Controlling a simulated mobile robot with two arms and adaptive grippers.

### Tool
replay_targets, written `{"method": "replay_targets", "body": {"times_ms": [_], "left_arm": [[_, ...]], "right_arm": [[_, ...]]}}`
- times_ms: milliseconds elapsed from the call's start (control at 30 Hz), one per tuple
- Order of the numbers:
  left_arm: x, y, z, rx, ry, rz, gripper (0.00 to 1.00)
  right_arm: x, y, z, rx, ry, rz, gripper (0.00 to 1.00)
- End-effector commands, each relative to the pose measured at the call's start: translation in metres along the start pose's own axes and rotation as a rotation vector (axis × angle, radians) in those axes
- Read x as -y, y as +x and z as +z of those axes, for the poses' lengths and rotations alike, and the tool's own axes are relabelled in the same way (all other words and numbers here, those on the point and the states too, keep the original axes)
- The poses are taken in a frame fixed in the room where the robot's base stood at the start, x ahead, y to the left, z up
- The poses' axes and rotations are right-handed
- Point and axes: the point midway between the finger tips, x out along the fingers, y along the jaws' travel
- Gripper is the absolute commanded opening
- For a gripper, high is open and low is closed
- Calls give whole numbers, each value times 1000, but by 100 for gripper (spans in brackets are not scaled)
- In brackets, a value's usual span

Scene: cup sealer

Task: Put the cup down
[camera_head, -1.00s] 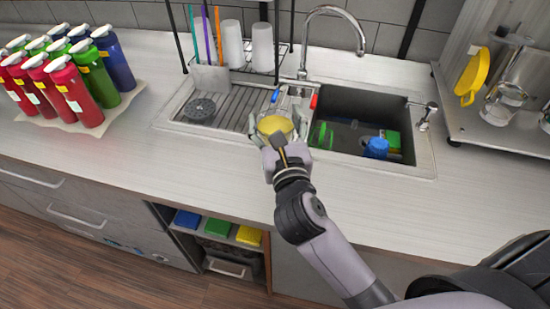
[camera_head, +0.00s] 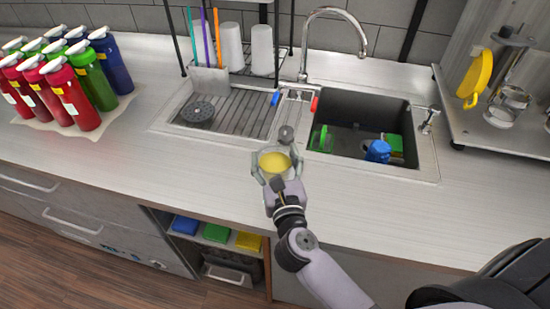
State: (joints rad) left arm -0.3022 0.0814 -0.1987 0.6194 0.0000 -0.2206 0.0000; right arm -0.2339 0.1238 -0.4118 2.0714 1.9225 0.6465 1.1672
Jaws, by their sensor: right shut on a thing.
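A small clear cup (camera_head: 275,160) with yellow contents is between the fingers of my right gripper (camera_head: 273,168). The gripper is shut on the cup, which looks upright. Cup and gripper are over the counter (camera_head: 210,165) just in front of the sink unit. I cannot tell whether the cup's base touches the counter, as the gripper hides its lower part. My left gripper is not in view.
Behind the cup are a ribbed drainboard (camera_head: 235,116) and a sink basin (camera_head: 352,155) with a faucet (camera_head: 338,12). Several bottles (camera_head: 72,96) stand at left. A metal stand (camera_head: 478,128) is at right. The counter beside the cup is clear.

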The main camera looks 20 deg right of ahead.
Motion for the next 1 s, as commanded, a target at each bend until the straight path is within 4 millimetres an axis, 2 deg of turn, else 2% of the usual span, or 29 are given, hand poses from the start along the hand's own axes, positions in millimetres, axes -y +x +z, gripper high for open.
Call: {"method": "replay_targets", "body": {"times_ms": [133,167,467,733,867,1000], "left_arm": [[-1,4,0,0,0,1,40],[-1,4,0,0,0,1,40],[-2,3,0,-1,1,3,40],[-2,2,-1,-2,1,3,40],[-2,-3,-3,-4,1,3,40],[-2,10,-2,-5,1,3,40]], "right_arm": [[0,0,-3,3,0,0,5],[0,0,-4,0,0,0,67],[0,0,-3,0,0,0,86],[0,0,-3,0,0,0,86],[0,0,4,1,0,0,86],[-1,-22,-4,-3,1,2,86]]}}
